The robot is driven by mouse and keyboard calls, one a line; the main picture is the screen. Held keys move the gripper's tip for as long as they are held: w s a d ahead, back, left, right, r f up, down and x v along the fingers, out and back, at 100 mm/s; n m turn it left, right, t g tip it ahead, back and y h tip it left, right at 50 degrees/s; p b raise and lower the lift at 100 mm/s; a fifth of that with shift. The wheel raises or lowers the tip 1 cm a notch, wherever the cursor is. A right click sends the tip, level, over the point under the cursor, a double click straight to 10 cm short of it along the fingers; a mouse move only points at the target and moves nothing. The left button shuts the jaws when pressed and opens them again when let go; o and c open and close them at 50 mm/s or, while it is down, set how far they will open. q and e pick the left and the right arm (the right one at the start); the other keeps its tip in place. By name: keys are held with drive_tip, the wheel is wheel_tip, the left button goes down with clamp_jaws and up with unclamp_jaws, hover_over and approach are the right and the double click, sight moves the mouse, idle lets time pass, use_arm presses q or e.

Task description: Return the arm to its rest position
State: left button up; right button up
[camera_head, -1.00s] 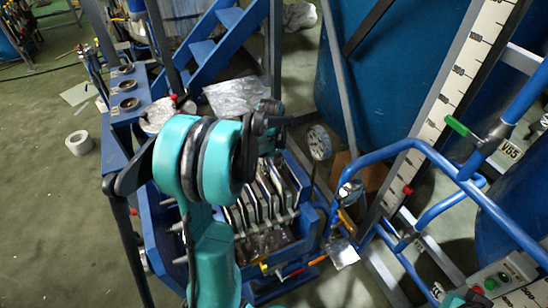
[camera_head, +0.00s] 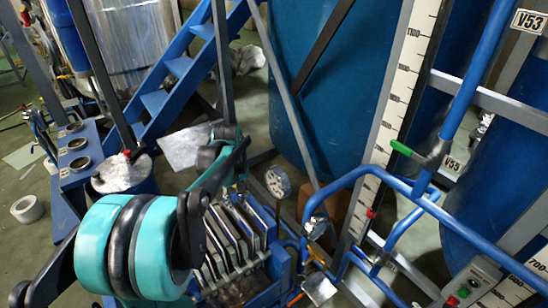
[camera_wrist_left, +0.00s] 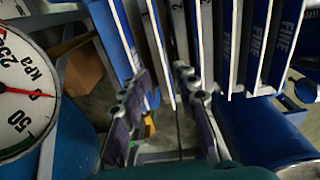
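My left arm comes in from the lower left in the head view, with its teal and black joint over the left side of the filter press. In the left wrist view my left gripper (camera_wrist_left: 158,88) has its two dark fingers apart, with nothing seen held between them. The fingers are close to the filter press plates (camera_wrist_left: 240,45), some marked FINE; I cannot tell whether they touch. The plates (camera_head: 232,235) also show in the head view, partly hidden by my arm. My right gripper is in neither view.
A pressure gauge (camera_head: 278,182) stands just right of the plates; its face (camera_wrist_left: 22,95) is near in the left wrist view. Blue pipes (camera_head: 390,195) and a large blue tank (camera_head: 320,80) are to the right. Blue stairs (camera_head: 165,95) rise behind.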

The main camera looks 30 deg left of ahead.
use_arm(q)
drive_tip(key=shift+d, duration=0.1)
drive_tip(key=s+d+r+m+t, duration=0.1)
drive_tip(key=s+d+m+t, duration=0.2)
drive_tip(key=s+d+m, duration=0.3)
drive_tip(key=s+d+r+m+t, duration=0.2)
drive_tip(key=s+d+m, duration=0.3)
drive_tip(key=d, duration=0.9)
drive_tip(key=shift+s+m+t, duration=0.4)
drive_tip(key=shift+m+t, duration=0.3)
drive_tip(key=shift+t, duration=0.2)
